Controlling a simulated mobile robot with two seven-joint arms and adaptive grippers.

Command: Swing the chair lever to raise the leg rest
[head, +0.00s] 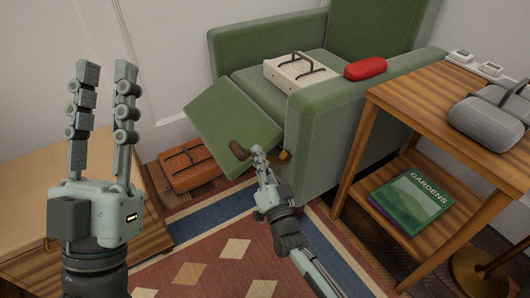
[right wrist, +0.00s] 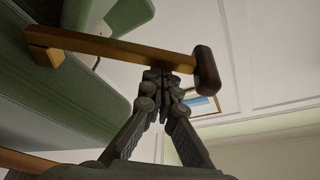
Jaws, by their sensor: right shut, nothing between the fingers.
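The green armchair (head: 335,125) stands at the back, with its leg rest (head: 235,125) tilted outward from the seat front. The chair lever, a wooden bar with a dark brown knob (head: 238,150), sticks out from the chair's side. In the right wrist view the lever (right wrist: 120,48) crosses above the fingertips, its knob at the right end. My right gripper (head: 257,153) is shut and empty, its tips (right wrist: 160,75) at the bar near the knob; contact is hard to tell. The fingers partly hide the bar in the head view. My left gripper (head: 104,68) is open and empty, raised at the left.
A wooden cabinet (head: 70,180) stands left.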

